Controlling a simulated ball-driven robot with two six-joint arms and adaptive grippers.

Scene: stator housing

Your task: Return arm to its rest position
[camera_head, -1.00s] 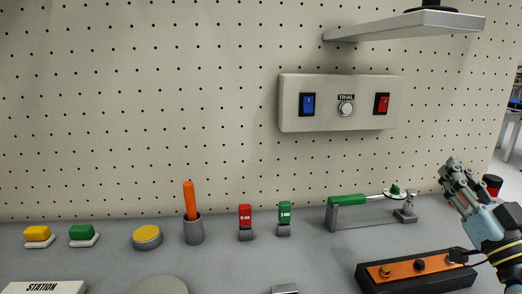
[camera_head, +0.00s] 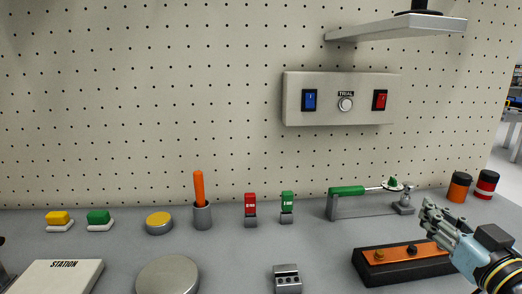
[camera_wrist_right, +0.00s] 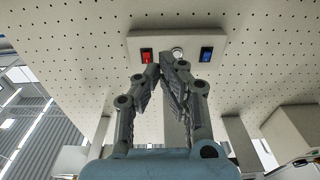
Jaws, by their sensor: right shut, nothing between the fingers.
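My right gripper (camera_head: 432,215) is at the right of the head view, in front of the right end of a dark block with an orange top (camera_head: 397,255). Its fingers are closed together with nothing between them. In the right wrist view, the fingers (camera_wrist_right: 162,68) point at the pegboard and the grey switch panel (camera_wrist_right: 178,42). My left gripper is not in view; only a dark sliver shows at the left edge of the head view.
A pegboard (camera_head: 150,100) backs the grey bench, with a switch panel (camera_head: 342,112) and a shelf (camera_head: 400,30). Along the bench stand yellow and green buttons, an orange rod in a cup (camera_head: 202,215), a green-handled clamp (camera_head: 347,191), and two cans (camera_head: 459,188) at right.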

